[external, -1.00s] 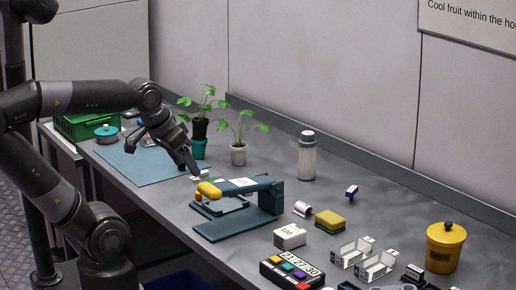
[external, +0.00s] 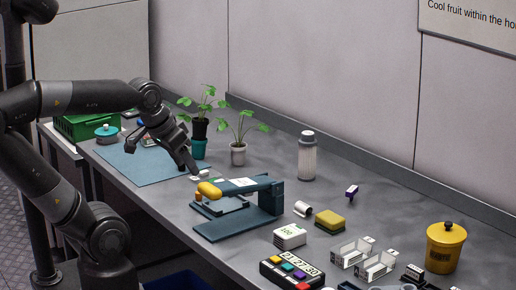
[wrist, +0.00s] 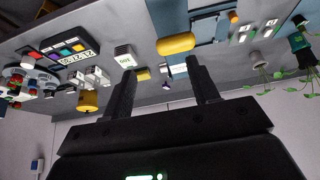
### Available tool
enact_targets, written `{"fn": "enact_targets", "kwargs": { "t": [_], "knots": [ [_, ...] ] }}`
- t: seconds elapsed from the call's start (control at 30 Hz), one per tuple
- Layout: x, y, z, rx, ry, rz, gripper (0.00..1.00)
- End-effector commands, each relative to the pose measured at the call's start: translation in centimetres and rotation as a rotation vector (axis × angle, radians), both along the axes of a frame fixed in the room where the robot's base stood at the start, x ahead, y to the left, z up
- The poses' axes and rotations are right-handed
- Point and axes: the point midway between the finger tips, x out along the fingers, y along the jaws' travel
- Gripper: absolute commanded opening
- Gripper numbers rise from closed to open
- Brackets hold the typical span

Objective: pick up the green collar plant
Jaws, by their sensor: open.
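Two leafy plants stand at the back of the bench in the external view. One is in a dark pot with a teal lower part (external: 199,148). The other is in a pale grey pot (external: 238,155). I cannot clearly make out a collar on either; the teal-and-dark one is the only one with a green-blue band. In the wrist view, which is upside down, the teal-and-dark plant (wrist: 298,42) is at the far right, with the grey-potted one (wrist: 257,58) beside it. My gripper (wrist: 160,75) is open and empty, left of and in front of the plants, above the bench.
A teal stand with a yellow-ended arm (external: 240,190) is right of my gripper. A blue mat (external: 135,165) and a green crate (external: 85,125) lie left. A clear bottle (external: 307,158), a sponge (external: 330,221) and a yellow canister (external: 444,250) are further right.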

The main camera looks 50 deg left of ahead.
Motion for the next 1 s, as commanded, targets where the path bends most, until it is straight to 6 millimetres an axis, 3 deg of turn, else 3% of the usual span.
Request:
{"fn": "enact_targets", "kwargs": {
  "t": [0.27,0.43,0.77,1.0],
  "knots": [
    [0.1,0.0,0.1,0.001,0.001,0.000,0.52],
    [1.9,1.0,1.1,0.011,0.027,0.017,0.52],
    [10.0,7.0,3.9,0.046,0.145,0.072,0.52],
    [15.8,13.5,4.1,0.052,0.234,0.108,0.52]
  ]
}}
